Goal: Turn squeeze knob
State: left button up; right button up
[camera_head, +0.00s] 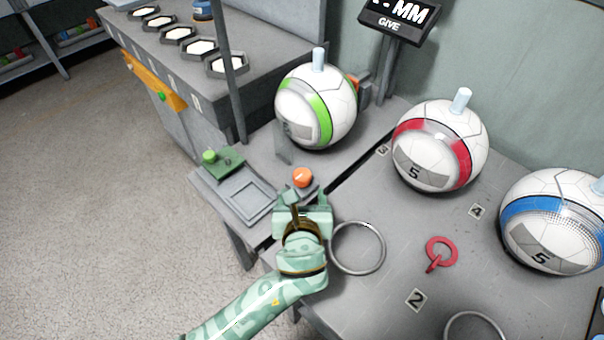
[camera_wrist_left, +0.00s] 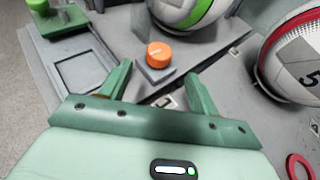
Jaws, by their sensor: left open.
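The squeeze knob seems to be the orange round knob (camera_head: 302,177) on a small grey block, at the near end of the raised grey bench. It also shows in the left wrist view (camera_wrist_left: 159,54), just beyond my fingers and between their lines. My left gripper (camera_head: 302,200) is open and empty, with its fingers pointing at the knob. A gap shows between the fingertips and the knob in the left wrist view. A white ball with a green band (camera_head: 316,106) sits behind the knob. My right gripper is in neither view.
A green knob (camera_head: 209,156) on a green block and a shallow grey tray (camera_head: 245,196) lie left of the orange knob. Red-banded (camera_head: 437,147) and blue-banded (camera_head: 553,222) balls stand right. A metal ring (camera_head: 357,248) and a red ring piece (camera_head: 440,252) lie on the table.

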aim_at(302, 176)
pick_arm(q)
jog(key=b+x, duration=0.1)
jog(key=x, duration=0.2)
jog(key=b+x, duration=0.1)
jog(key=x, duration=0.2)
jog(key=b+x, duration=0.2)
jog(key=x, duration=0.1)
jog(key=shift+f, duration=0.35)
jog(key=shift+w, duration=0.35)
jog(key=shift+w+r, duration=0.1)
jog(key=c, duration=1)
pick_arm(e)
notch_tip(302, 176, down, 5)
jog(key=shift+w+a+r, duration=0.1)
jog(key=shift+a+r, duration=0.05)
